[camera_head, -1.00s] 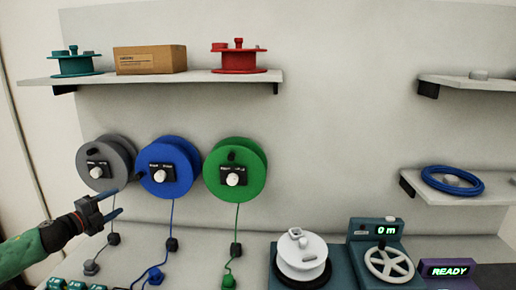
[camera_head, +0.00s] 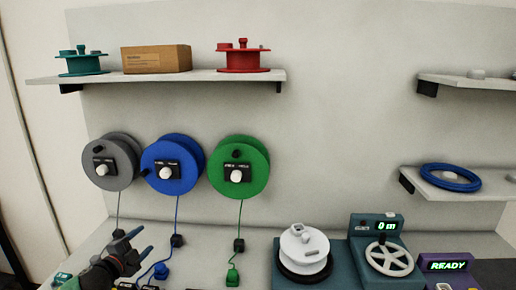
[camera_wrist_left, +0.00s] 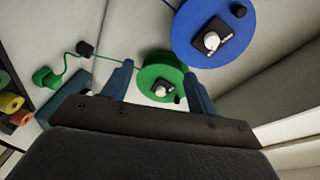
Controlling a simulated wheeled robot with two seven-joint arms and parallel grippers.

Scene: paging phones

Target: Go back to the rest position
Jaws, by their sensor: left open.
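My left gripper (camera_head: 138,246) is low at the left of the head view, in front of the bench and below the wall spools. Its two fingers are apart with nothing between them. In the left wrist view the open fingers (camera_wrist_left: 158,84) frame the green spool (camera_wrist_left: 160,75), which is on the wall beyond them. The blue spool (camera_wrist_left: 212,32) is at the top right there. My right gripper is not in view.
A grey spool (camera_head: 100,166), a blue spool and a green spool (camera_head: 237,192) hang on the wall, with cords running down. A shelf (camera_head: 200,77) is above. A white reel (camera_head: 304,245) and a hand-wheel counter (camera_head: 388,258) stand on the bench at right.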

